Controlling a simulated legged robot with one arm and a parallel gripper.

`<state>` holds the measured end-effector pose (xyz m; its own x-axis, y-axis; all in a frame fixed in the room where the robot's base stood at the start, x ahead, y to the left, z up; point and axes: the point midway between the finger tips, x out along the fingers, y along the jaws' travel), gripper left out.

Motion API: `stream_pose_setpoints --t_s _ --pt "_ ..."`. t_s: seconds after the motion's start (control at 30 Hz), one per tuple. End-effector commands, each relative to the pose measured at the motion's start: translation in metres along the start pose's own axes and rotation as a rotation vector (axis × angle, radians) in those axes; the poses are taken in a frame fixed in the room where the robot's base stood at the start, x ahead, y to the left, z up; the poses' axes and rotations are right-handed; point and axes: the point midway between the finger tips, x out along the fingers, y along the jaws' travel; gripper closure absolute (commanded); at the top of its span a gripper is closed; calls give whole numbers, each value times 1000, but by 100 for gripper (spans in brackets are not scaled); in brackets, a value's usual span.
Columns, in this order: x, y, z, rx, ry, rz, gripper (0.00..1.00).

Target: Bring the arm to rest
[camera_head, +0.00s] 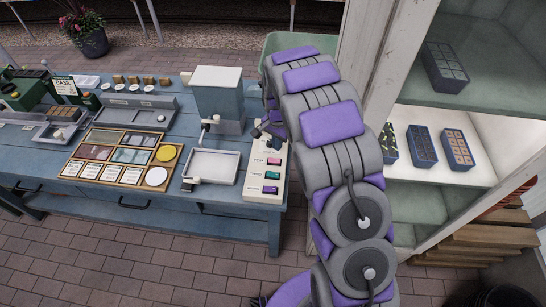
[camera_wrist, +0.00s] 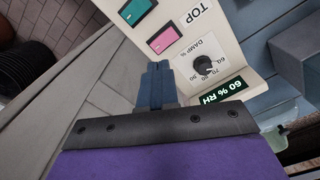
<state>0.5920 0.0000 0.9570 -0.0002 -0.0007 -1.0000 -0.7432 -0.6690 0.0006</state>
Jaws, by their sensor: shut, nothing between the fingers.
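My arm, purple and grey, rises from the bottom and reaches over the right end of the blue table (camera_head: 100,212). My gripper (camera_head: 262,130) is partly hidden by the arm, at the top of a cream control panel (camera_head: 262,192) with pink, green and dark switches. In the wrist view my gripper (camera_wrist: 158,72) is shut and empty.
A grey dispenser (camera_head: 218,98) and a shallow tray (camera_head: 212,166) stand left of the panel. A wooden sample board (camera_head: 125,158) lies further left. A shelf (camera_head: 455,172) with dark boxes (camera_head: 422,146) stands close on the arm's right. The brick floor (camera_head: 130,270) in front is clear.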

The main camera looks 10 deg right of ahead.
Motion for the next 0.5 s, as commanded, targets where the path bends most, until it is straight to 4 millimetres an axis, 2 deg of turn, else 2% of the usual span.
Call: stream_pose_setpoints --t_s 0.3,0.43,0.5 --pt "-3 2 1 -5 0 1 100" --pt "-21 15 9 -34 0 11 100" --pt "-40 26 16 -63 2 16 100"
